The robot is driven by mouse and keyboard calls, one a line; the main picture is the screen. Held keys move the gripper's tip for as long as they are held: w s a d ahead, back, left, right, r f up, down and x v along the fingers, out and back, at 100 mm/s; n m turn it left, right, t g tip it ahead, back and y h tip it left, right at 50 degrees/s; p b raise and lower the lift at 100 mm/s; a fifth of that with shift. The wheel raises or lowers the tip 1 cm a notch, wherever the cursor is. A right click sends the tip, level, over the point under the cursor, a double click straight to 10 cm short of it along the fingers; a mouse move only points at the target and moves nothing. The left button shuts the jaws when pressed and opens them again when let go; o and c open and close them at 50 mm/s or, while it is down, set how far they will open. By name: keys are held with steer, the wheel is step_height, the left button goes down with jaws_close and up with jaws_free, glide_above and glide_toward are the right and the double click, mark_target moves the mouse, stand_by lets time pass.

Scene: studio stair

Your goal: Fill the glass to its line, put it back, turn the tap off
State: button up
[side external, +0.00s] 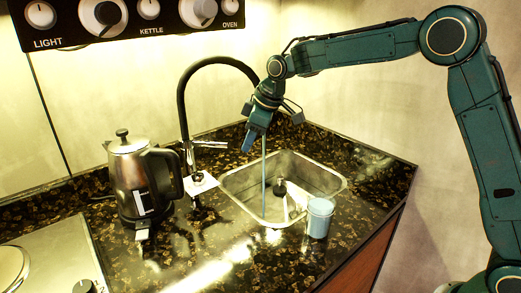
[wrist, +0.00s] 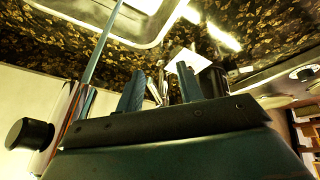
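The glass (side external: 319,217) stands upright on the counter at the sink's front right corner. It looks pale blue; its fill line is too small to make out. The tap (side external: 181,100) has a black arched neck and a chrome body with a side lever (side external: 210,144). A thin blue stream of water (side external: 263,180) runs down into the sink (side external: 240,205); it also shows in the wrist view (wrist: 103,42). My gripper (side external: 247,145) hangs above the sink, beside the stream and hiding the spout's end. In the wrist view its two fingers (wrist: 160,92) stand apart, with nothing held between them.
A steel kettle (side external: 130,180) with a black handle stands left of the tap. A white card (side external: 200,183) lies by the tap's base. A hob (side external: 45,265) is at the front left. A knob panel (side external: 130,18) hangs above. The counter front is clear.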

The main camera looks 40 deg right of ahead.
steer(key=shift+s+d, duration=0.2)
steer(key=shift+s, duration=0.3)
steer(key=shift+s+d, duration=0.15)
steer(key=shift+s, duration=0.35)
steer(key=shift+c, duration=0.3)
steer(key=shift+f, duration=0.15)
steer(key=c, duration=0.7)
steer(key=a+f+t, duration=0.1)
steer(key=w+a+f+t+h, duration=0.1)
steer(key=f, duration=0.1)
steer(key=a+f+t+h, duration=0.1)
steer(key=shift+w+f+m, duration=0.25)
steer(key=shift+m, duration=0.05)
jaws_close()
steer(key=s+a+r+n+t, duration=0.3)
steer(key=s+a+n+t, duration=0.1)
steer(key=a+n+t, duration=0.3)
steer(key=shift+s+t+h, duration=0.3)
steer(key=shift+s+t, duration=0.05)
steer(key=shift+t, duration=0.45)
